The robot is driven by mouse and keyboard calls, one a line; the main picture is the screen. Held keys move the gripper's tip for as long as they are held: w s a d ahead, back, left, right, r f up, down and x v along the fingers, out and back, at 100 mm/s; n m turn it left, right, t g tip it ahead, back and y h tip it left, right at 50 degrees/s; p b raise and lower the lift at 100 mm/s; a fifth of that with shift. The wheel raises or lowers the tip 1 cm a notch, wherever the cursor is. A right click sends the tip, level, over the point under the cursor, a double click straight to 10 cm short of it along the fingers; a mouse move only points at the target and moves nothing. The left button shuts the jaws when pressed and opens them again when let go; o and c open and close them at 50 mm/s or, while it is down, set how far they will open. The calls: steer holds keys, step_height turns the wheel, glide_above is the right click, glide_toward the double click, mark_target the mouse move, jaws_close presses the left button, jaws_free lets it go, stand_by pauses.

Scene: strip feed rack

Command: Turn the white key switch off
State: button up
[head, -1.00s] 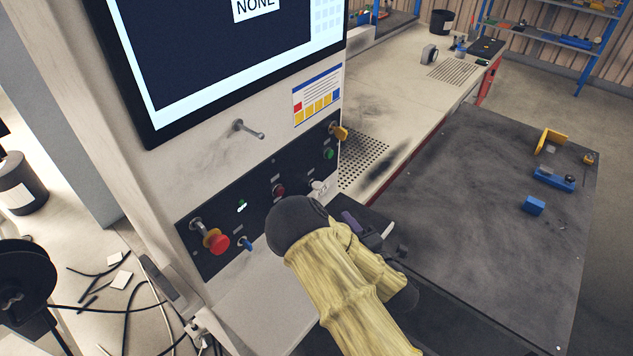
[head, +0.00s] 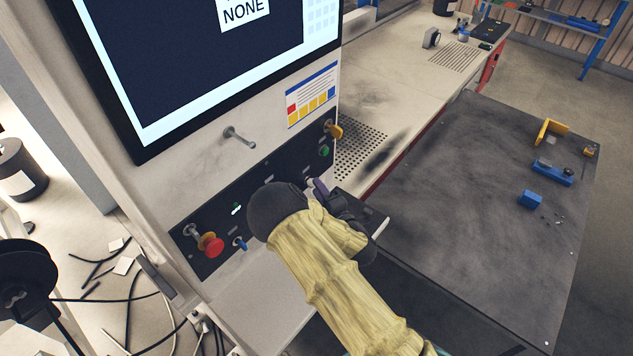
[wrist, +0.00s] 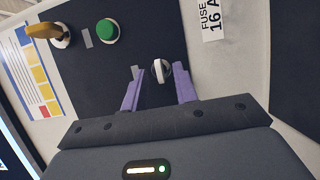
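The white key switch (wrist: 160,71) sits on the dark control panel in the wrist view. Its narrow handle points roughly along the fingers' direction. My gripper (wrist: 157,83) is open, with one purple finger to the left of the switch and one to the right. A gap shows on both sides of the switch. In the head view my gripper (head: 318,188) is at the panel's right part, and my arm and gripper mostly hide the switch there.
A green button (wrist: 107,31) and a yellow key switch (wrist: 45,31) are beside it. A red emergency button (head: 210,245) and a blue switch (head: 240,243) lie at the panel's left. A grey lever (head: 240,137) sticks out above the panel. A dark table (head: 480,220) stands at right.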

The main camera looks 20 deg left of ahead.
steer(key=shift+x, duration=1.05)
steer(key=shift+s+d, duration=0.1)
steer(key=shift+d, duration=0.05)
steer(key=shift+c, duration=0.9)
steer(key=shift+s, duration=0.2)
jaws_close()
